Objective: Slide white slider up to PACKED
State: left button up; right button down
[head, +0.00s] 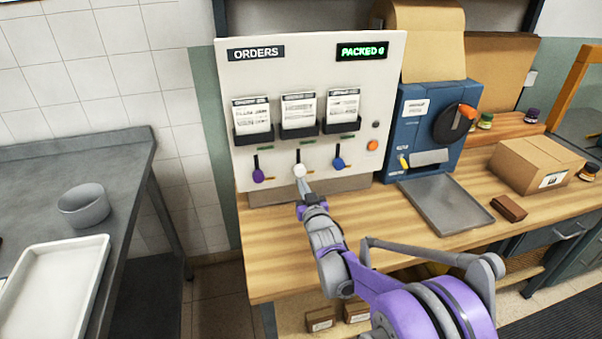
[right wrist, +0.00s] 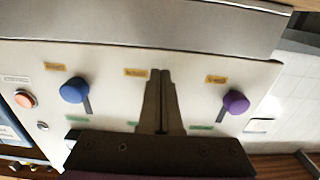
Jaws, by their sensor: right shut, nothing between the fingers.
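The white slider (head: 299,170) is the middle of three sliders on the white ORDERS panel (head: 300,55). Its knob sits at the low end of its dark upright slot, beside a small orange label; a green label is above the slot. My right gripper (head: 304,188) is shut and empty, its tips at or just below the white knob; I cannot tell if they touch. In the right wrist view, which is upside down, the shut fingers (right wrist: 160,75) hide the white knob. The PACKED display (head: 362,51) is lit green and reads 0. My left gripper is not in view.
A purple slider (head: 258,176) is left of the white one and a blue slider (head: 338,163) right, both low. An orange button (head: 372,145) is farther right. Order cards hang above. A blue machine (head: 430,125) with a metal tray (head: 445,203) stands to the right on the wooden bench.

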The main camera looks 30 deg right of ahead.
jog(key=shift+w+d, duration=0.15)
jog(key=shift+w, duration=0.55)
jog(key=shift+s, duration=0.35)
jog(key=shift+r, duration=0.1)
jog(key=shift+r+p, duration=2.15)
jog(key=shift+r, duration=0.8)
jog(key=shift+f+b, duration=0.5)
jog(key=shift+f, duration=0.25)
send_near(301, 170)
jog(key=shift+s+r, duration=0.15)
jog(key=shift+s, duration=0.25)
jog(key=shift+p, duration=0.3)
